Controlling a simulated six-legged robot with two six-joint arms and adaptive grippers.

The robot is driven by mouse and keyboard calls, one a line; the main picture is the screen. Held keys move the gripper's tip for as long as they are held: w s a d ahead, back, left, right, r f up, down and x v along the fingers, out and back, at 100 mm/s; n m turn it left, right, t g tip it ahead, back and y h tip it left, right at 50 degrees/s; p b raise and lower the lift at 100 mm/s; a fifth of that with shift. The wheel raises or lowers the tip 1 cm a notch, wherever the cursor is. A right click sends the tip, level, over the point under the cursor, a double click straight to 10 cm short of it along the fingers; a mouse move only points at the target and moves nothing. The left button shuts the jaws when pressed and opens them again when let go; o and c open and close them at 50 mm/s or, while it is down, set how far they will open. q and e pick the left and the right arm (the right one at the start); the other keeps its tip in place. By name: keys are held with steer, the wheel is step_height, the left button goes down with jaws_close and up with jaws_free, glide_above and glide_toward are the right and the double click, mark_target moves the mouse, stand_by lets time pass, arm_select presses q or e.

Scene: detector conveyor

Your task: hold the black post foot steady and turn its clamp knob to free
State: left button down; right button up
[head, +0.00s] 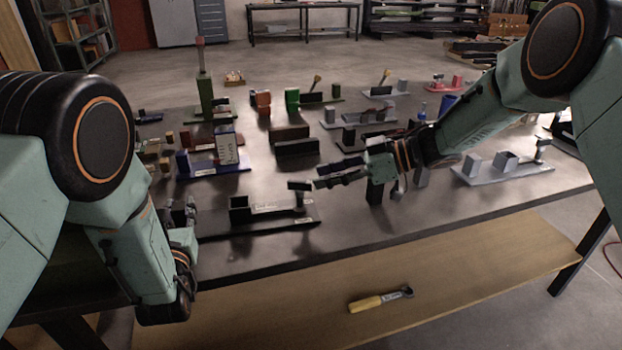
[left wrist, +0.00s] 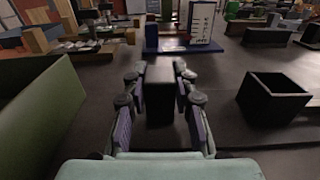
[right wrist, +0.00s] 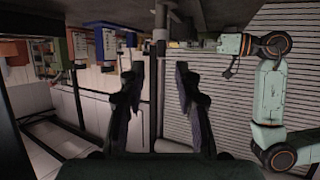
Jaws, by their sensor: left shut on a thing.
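The black post foot's flat base (head: 312,214) lies along the table's front edge, with an open black box (head: 240,212), a labelled bar and a short post topped by a dark clamp knob (head: 300,186). My left gripper (head: 184,215) is at its left end. In the left wrist view, my left gripper (left wrist: 160,95) has its fingers on both sides of a black upright block (left wrist: 160,75), with the open box (left wrist: 275,95) to the right. My right gripper (head: 328,174) is open and empty, its fingers pointing left just right of and above the knob. The right wrist view shows an empty gap between its fingers (right wrist: 158,90).
A blue-based fixture (head: 215,165) stands behind the left gripper, and dark blocks (head: 296,148) stand behind the post foot. A grey-based fixture (head: 505,172) is at right. A yellow-handled tool (head: 378,300) lies on the lower shelf. A green wall (left wrist: 40,110) is close left of the left gripper.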

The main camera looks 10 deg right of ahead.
steer(key=v, duration=0.6)
steer(key=shift+s+d+r, duration=0.15)
steer(key=shift+d+r, duration=0.05)
steer(key=shift+d, duration=0.15)
